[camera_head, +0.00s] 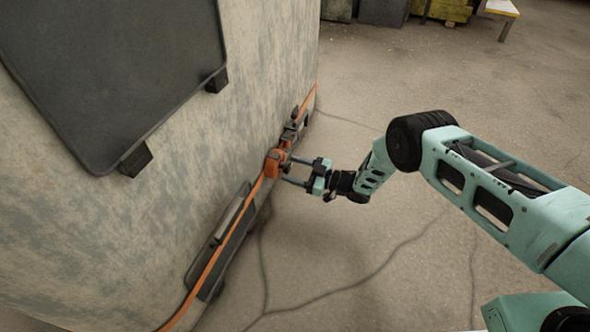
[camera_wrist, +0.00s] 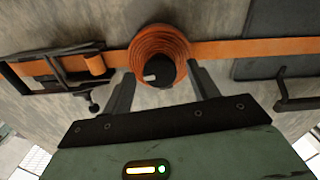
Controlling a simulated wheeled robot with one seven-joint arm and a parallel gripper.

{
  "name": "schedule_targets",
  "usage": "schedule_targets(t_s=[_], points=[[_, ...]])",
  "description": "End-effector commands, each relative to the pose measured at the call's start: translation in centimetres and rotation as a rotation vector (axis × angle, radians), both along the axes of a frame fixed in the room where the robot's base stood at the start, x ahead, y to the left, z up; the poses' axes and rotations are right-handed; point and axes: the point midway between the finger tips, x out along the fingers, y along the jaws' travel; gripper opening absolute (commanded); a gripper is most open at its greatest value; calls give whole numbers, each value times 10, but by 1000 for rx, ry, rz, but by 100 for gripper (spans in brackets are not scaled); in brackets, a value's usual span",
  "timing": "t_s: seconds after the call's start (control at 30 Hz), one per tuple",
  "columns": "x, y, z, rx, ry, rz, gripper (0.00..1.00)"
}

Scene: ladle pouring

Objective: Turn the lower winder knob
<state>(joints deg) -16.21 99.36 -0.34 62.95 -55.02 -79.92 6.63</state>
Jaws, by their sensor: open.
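The lower winder is an orange wound strap reel (camera_head: 273,163) low on the side of a large mottled grey body. In the wrist view the round orange reel (camera_wrist: 160,42) shows face-on, with a dark knob (camera_wrist: 158,70) bearing a small light mark at its centre. My gripper (camera_head: 287,169) is open in front of the reel. In the wrist view its two dark fingers (camera_wrist: 160,70) stand to the left and right of the knob and the reel's lower part. A gap shows between the knob and each finger. I cannot tell whether the fingertips touch the reel.
An orange strap (camera_wrist: 250,47) runs along the body both ways from the reel. A black buckle frame (camera_wrist: 55,68) with a small dark knob sits left of it. A dark panel (camera_head: 105,70) is higher up. The concrete floor (camera_head: 340,260) around my arm is clear.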

Motion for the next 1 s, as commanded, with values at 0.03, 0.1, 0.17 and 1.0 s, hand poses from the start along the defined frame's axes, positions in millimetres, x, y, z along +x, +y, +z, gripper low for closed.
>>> schedule_targets(t_s=[0.03,0.1,0.17,1.0], points=[[-1,-2,1,-1,0,-1,60],[-2,-8,2,-2,1,-1,60],[-5,-15,3,-1,2,-1,60],[-59,-161,0,-1,0,0,60]])
